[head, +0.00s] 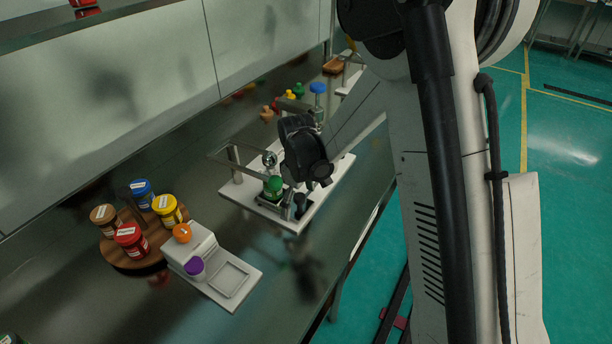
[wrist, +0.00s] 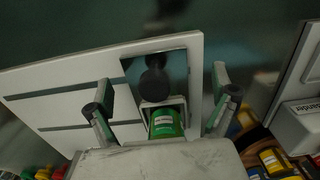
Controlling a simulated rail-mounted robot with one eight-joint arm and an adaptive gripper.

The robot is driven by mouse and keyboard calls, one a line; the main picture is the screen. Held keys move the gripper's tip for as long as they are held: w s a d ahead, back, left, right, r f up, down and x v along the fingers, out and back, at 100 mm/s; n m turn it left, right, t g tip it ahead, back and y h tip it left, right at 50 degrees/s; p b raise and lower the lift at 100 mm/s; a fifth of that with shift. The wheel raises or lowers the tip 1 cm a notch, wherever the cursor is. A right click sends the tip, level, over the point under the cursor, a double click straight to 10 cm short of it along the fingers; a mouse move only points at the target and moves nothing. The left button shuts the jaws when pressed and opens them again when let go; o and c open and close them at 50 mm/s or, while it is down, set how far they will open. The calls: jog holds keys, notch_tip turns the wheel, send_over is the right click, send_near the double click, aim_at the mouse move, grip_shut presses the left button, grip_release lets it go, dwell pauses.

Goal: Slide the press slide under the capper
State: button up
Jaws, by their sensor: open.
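The press slide (wrist: 180,62) is a dark plate on a white base board (head: 245,206). A black knob handle (wrist: 154,82) stands up from it; the handle also shows in the head view (head: 300,205). A green jar with a pale label (wrist: 165,123) sits upright in a light holder at the slide; it also shows in the head view (head: 273,187). The capper seems to be the silver round part (head: 269,158) above the jar, on a grey frame. My gripper (wrist: 163,100) is open, its fingers either side of the handle and jar, touching neither visibly. The arm partly hides the board.
A round wooden tray (head: 126,262) with several coloured jars stands at front left. Beside it is a white stand (head: 206,240) with orange and purple caps. Farther back are coloured bottles (head: 298,90) and a blue-topped device (head: 317,88).

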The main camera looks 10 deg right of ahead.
jog(key=shift+r+p, duration=2.25)
jog(key=shift+r, duration=2.2)
